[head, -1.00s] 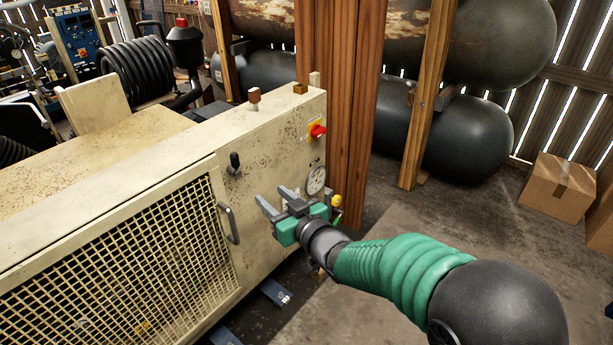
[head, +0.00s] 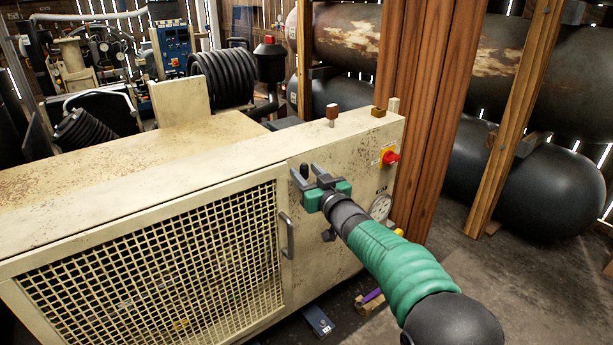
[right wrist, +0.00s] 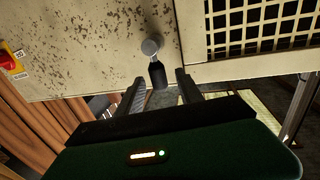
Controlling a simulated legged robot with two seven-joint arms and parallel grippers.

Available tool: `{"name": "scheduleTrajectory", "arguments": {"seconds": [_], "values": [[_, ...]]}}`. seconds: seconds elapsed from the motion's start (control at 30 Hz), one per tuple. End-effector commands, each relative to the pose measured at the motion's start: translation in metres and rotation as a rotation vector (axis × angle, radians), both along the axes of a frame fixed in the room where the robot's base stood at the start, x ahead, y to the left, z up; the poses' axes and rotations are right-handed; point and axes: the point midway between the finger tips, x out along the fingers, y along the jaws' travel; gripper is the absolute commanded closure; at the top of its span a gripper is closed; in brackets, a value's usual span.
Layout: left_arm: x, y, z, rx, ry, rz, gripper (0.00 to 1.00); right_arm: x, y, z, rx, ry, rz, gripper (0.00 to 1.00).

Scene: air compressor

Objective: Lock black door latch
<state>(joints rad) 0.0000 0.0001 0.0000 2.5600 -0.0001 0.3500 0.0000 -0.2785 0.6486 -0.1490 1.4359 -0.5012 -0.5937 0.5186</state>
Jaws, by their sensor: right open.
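The black door latch (right wrist: 157,74) is on the cream compressor panel, beside the mesh door. In the right wrist view it has a round grey pivot, with its black handle pointing down in that picture. In the head view only the latch's dark tip (head: 304,170) shows by my fingers; the rest is hidden. My right gripper (head: 304,169) is open in front of the panel. In the right wrist view its fingers (right wrist: 160,80) lie either side of the handle's end. I cannot tell whether they touch it. My left gripper is not in view.
The mesh door (head: 170,270) has a grey pull handle (head: 287,235) left of my gripper. A red rotary switch (head: 390,157) and a gauge (head: 380,207) are to the right on the panel. A wooden post (head: 420,110) stands behind the compressor's right end.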

Motion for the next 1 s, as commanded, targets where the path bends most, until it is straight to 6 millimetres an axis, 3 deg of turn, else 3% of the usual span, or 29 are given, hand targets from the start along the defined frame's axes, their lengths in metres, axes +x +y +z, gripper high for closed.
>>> {"name": "scheduleTrajectory", "arguments": {"seconds": [0.33,0.67,1.0], "values": [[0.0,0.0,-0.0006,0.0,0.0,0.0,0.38,0.0054,0.0013,0.0002,0.001,0.0,-0.001,0.58],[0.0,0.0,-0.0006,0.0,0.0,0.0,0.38,0.0053,0.0017,0.0003,0.001,0.0,-0.001,1.0],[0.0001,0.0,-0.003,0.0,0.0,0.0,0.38,0.0049,0.0025,-0.0003,-0.009,-0.007,-0.001,1.0]]}}
